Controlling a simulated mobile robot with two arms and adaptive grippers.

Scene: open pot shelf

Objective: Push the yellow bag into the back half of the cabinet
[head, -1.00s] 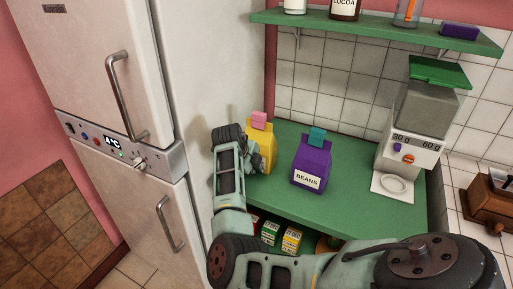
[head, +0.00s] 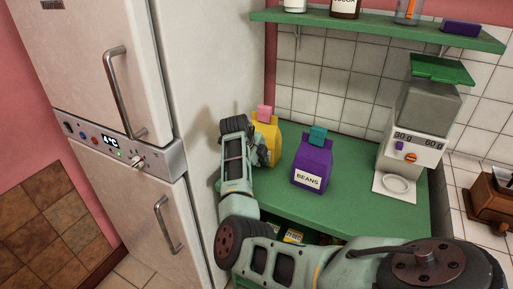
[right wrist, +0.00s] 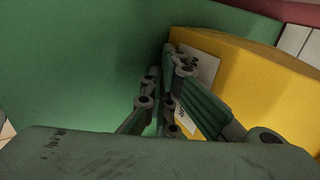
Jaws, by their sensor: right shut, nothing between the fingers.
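The yellow bag (head: 270,137) with a pink clip on top stands upright toward the back left of the green cabinet top (head: 345,210). My right gripper (head: 260,152) is shut and empty, with its fingers at the bag's near left side. Its wrist hides part of the bag. In the right wrist view the fingers (right wrist: 172,88) lie against or very close to the bag's labelled face (right wrist: 245,85); I cannot tell if they touch. My left gripper is not in view.
A purple beans bag (head: 312,165) stands to the right of the yellow bag. A coffee grinder with a scale (head: 412,140) stands further right. The white fridge (head: 195,90) rises close on the left. A green wall shelf (head: 380,38) hangs above. Small boxes (head: 293,236) sit below, partly behind my arm.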

